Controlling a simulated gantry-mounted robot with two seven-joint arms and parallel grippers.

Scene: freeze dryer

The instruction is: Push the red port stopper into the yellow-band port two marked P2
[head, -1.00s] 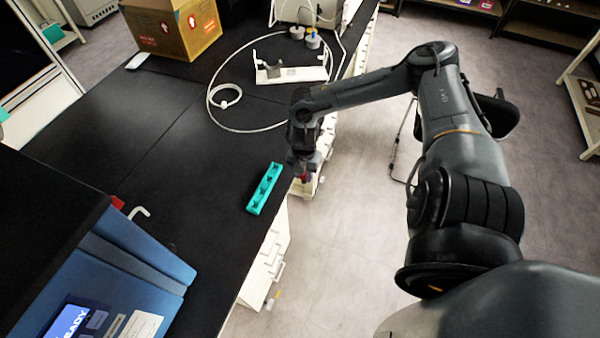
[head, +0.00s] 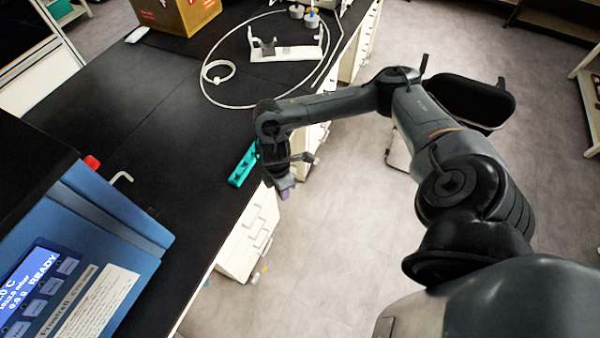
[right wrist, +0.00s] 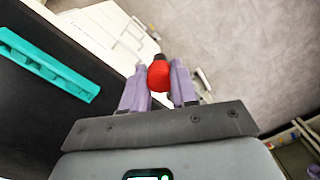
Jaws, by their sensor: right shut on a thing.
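The red port stopper (right wrist: 158,75) has a dark tip and sits between the fingers of my right gripper (right wrist: 159,86) in the right wrist view. The fingers are shut on it. In the head view my right gripper (head: 284,191) hangs past the bench's front edge, beside the teal rack; the stopper is hard to make out there. The port marked P2 and its yellow band cannot be seen. My left gripper is not in view.
The teal rack (head: 243,164) lies at the bench edge and also shows in the right wrist view (right wrist: 45,62). A blue freeze dryer (head: 100,240) with a lit READY screen stands at lower left. A bent white tube (head: 122,177) and a red part (head: 91,162) show behind it. A white holder (head: 285,50) and looped tubing lie farther back.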

